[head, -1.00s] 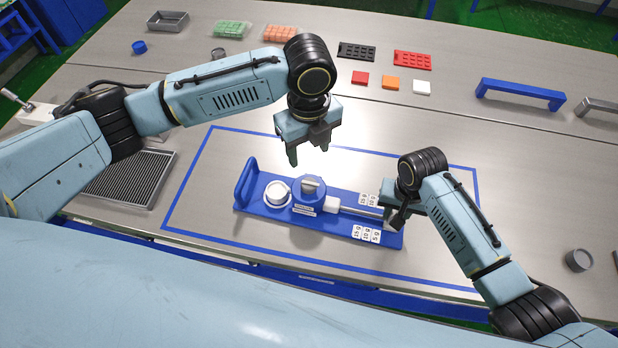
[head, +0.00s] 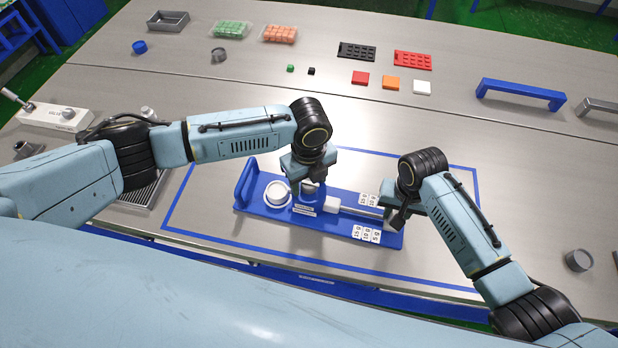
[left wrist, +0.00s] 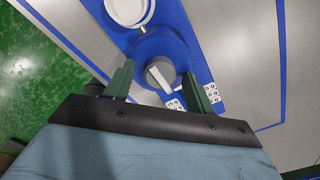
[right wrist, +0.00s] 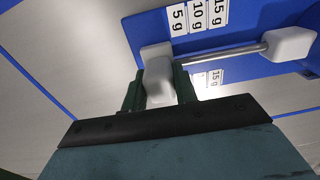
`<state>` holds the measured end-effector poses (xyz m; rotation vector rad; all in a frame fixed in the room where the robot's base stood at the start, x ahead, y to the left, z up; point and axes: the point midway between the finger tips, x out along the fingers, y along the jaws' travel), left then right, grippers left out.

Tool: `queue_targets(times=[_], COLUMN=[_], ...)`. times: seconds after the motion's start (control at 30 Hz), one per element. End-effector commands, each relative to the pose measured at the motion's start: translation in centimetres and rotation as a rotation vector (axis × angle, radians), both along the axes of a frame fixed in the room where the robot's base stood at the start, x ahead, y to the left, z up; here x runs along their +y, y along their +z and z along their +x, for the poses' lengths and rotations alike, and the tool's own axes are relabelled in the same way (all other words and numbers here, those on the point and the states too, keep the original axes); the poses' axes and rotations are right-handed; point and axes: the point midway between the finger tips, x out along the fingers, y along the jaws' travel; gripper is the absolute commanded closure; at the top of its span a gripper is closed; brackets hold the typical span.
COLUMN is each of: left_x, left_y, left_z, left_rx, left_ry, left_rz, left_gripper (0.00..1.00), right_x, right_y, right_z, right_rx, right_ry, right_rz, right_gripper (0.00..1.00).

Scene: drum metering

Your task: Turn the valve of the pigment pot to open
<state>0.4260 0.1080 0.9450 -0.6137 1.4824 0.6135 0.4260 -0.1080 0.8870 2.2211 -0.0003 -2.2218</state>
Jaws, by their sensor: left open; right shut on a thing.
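The blue pigment pot (head: 300,205) stands on a blue base (head: 262,211) inside a blue outline. Its valve, a round grey knob with a pale raised bar (left wrist: 160,76), is on top. My left gripper (head: 308,184) is open, low over the pot. In the left wrist view its fingers (left wrist: 160,80) stand either side of the knob, with gaps visible. My right gripper (head: 391,212) is shut on the pale end handle (right wrist: 157,78) of the metering rod (right wrist: 222,54), which runs to a white block (head: 332,204) beside the pot. The left gripper partly hides the knob in the head view.
A white round cup (head: 277,193) sits left of the pot, near a blue upright handle (head: 246,182). Gram labels (head: 367,234) lie along the rod. Small cubes (head: 290,68), trays and coloured tiles (head: 391,83) lie farther back. Table right of the outline is largely clear.

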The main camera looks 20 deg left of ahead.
Motion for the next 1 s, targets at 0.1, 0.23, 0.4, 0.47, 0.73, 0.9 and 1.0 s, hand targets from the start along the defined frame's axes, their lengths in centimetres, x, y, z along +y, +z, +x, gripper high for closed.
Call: queue_targets(times=[0.1,0.23,0.4,0.47,0.73,0.9,1.0], left_x=[-0.01,-0.01,-0.01,-0.01,-0.03,-0.04,-0.08], left_y=[0.01,0.03,0.05,0.05,0.07,0.07,0.08], left_z=[-0.01,0.0,0.0,0.0,0.0,0.0,-0.01], left_rx=[0.0,0.0,0.0,0.0,0.0,0.0,0.0], left_ry=[0.0,0.0,0.0,0.0,0.025,0.095,0.162], left_rz=[0.0,0.0,0.0,0.0,0.0,0.0,-0.001], left_gripper=[0.45,0.58,0.8,0.88,0.9,0.9,0.9], right_x=[0.01,0.01,0.01,0.01,0.01,0.01,0.01], right_y=[0.05,0.05,0.06,0.06,0.06,0.06,0.06], right_z=[0.05,0.05,0.06,0.06,0.06,0.07,0.07], right_rx=[-0.001,-0.002,-0.002,-0.002,-0.002,-0.002,-0.002], right_ry=[0.0,0.0,0.0,0.0,0.0,0.0,0.0], right_rz=[0.0,0.0,0.0,0.0,0.0,0.0,0.0], right_gripper=[1.0,1.0,1.0,1.0,1.0,1.0,1.0])
